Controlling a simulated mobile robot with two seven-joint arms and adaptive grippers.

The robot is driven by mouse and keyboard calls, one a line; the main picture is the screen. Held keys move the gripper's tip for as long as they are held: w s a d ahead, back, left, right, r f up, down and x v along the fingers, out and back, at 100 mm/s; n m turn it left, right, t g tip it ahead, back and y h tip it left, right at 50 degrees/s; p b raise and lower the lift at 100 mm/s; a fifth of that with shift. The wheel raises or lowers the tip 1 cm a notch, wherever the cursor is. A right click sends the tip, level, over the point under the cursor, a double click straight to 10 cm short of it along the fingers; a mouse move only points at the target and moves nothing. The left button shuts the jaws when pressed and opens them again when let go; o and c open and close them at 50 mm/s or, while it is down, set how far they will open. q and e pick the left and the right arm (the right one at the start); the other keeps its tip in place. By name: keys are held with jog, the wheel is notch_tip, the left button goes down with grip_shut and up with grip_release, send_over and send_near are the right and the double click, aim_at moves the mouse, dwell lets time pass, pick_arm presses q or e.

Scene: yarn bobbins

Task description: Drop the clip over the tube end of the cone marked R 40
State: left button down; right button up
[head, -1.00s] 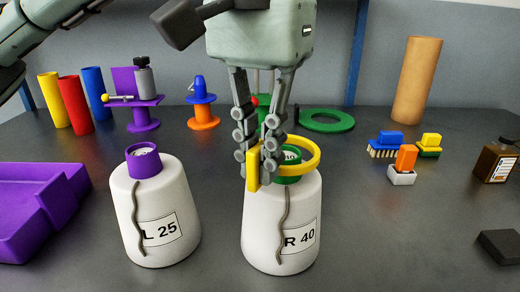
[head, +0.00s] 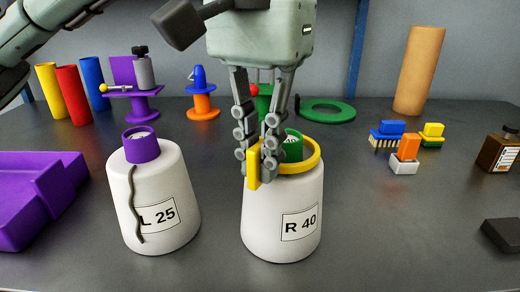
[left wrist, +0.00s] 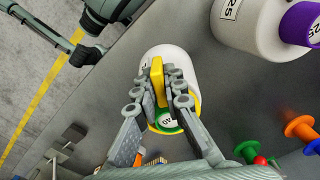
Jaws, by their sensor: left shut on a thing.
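The clip is a yellow ring (head: 302,168) with a flat yellow tab (head: 253,168). My left gripper (head: 260,160) is shut on the tab, which also shows in the left wrist view (left wrist: 157,75). The ring is around the green tube end (head: 292,146) of the white cone marked R 40 (head: 282,217), low at the cone's top. The fingers hide the ring's left part, so I cannot tell whether it rests fully on the cone. The green tube end also shows in the left wrist view (left wrist: 167,123) between the fingers.
The cone marked L 25 (head: 160,200), with a purple tube end (head: 141,146), stands close to the left. A purple tray (head: 30,222) is at far left. Brushes (head: 387,137), a brown bottle (head: 497,152) and a dark block (head: 503,234) are at right.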

pick_arm(q)
jog(key=shift+f+b, duration=0.3)
jog(key=shift+f, duration=0.05)
jog(key=c, duration=1.5)
grip_release()
jog(key=shift+c, duration=0.2)
jog(key=shift+r, duration=0.1)
notch_tip(320, 180, up, 12)
